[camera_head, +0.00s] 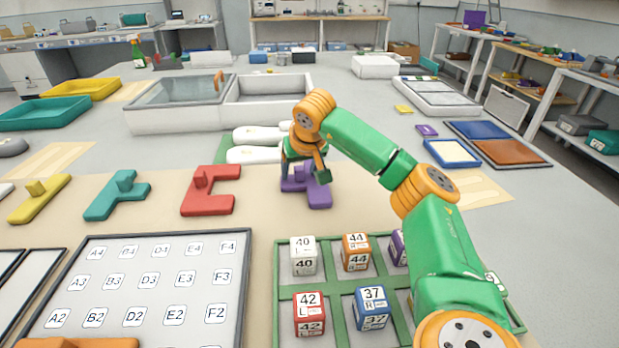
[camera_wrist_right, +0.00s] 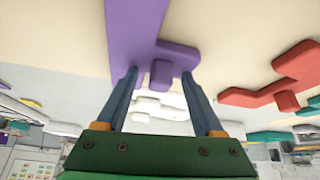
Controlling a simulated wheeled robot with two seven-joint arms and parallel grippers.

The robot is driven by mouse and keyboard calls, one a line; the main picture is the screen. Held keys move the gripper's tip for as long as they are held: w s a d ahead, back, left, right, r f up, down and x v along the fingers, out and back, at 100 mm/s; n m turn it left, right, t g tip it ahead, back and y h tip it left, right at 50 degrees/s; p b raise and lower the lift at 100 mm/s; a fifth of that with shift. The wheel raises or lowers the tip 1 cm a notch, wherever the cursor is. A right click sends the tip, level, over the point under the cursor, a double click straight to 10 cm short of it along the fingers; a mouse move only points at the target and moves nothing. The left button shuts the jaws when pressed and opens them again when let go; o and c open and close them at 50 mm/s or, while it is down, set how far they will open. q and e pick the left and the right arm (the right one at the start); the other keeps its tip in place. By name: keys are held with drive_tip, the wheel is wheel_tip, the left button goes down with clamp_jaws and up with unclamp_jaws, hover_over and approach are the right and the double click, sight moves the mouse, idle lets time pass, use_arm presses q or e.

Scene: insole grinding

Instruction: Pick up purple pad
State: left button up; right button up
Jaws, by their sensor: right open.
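The purple pad (camera_head: 318,196) lies on the beige strip of the table, to the right of the red pad. My right gripper (camera_head: 303,172) is above it, pointing down, and covers part of it. In the right wrist view the purple pad (camera_wrist_right: 136,28) fills the top middle. Its short upright handle (camera_wrist_right: 161,74) shows between the two spread fingers of my right gripper (camera_wrist_right: 160,72). The gripper is open, with a gap visible on both sides of the handle. My left gripper is not in view.
A red pad (camera_head: 210,190), a teal pad (camera_head: 117,194) and a yellow pad (camera_head: 40,198) lie to the left. White shoe-shaped forms (camera_head: 255,154) lie behind. A green rack (camera_head: 283,288) with numbered cubes and a lettered board (camera_head: 240,300) are in front.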

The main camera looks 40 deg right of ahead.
clamp_jaws()
